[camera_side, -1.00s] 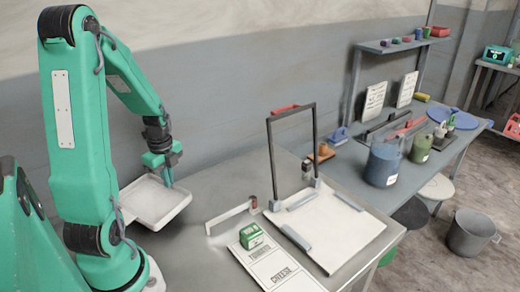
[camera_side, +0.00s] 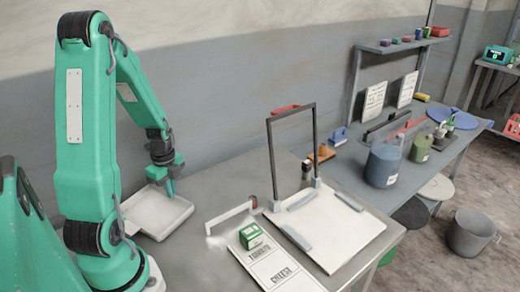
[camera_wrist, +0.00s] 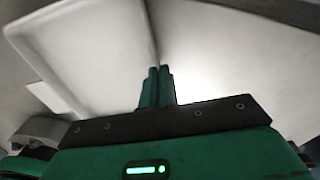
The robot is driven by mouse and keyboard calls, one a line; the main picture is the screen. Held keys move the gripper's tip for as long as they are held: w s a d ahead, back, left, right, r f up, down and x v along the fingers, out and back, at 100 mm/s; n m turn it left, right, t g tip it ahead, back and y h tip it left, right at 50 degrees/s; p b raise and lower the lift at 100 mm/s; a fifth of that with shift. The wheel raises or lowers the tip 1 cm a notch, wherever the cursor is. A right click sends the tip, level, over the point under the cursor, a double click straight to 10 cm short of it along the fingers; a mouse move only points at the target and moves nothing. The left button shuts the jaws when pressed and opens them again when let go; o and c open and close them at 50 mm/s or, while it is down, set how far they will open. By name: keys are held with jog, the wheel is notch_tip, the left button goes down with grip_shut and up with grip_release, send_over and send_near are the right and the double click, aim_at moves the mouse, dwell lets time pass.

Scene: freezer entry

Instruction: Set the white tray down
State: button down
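The white tray (camera_side: 158,213) is a shallow, empty square dish with raised rims, at the left of the grey table in the side view. It looks level, low over or on the table top; I cannot tell whether it touches. My gripper (camera_side: 170,190) is at the tray's far right rim, fingers pointing down. In the wrist view, the green fingers of my gripper (camera_wrist: 157,72) are close together with the tray's rim (camera_wrist: 152,30) running in between them. The fingertips' contact with the rim is partly hidden.
A white bracket-like handle (camera_side: 230,215) stands right of the tray. Beyond it are a card marked tomato and cheese (camera_side: 272,268), a green box (camera_side: 251,236) and a white board with a dark upright frame (camera_side: 330,235). Bare table (camera_side: 185,255) lies in front of the tray.

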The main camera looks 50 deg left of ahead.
jog(key=c, duration=1.7)
grip_release()
jog(key=shift+r, duration=0.1)
jog(key=shift+r, duration=6.05)
jog(key=shift+w+d+r+n+t, duration=0.1)
jog(key=shift+d+r+n+t, duration=0.85)
jog(key=shift+d+r+n, duration=2.05)
jog(key=shift+w+d+r+n+t, duration=0.1)
jog(key=shift+d+r+n+t, duration=1.1)
jog(key=shift+d, duration=3.75)
jog(key=shift+w+d+r+n+t, duration=0.1)
jog(key=shift+d+r+n+t, duration=0.9)
jog(key=shift+d+n, duration=2.3)
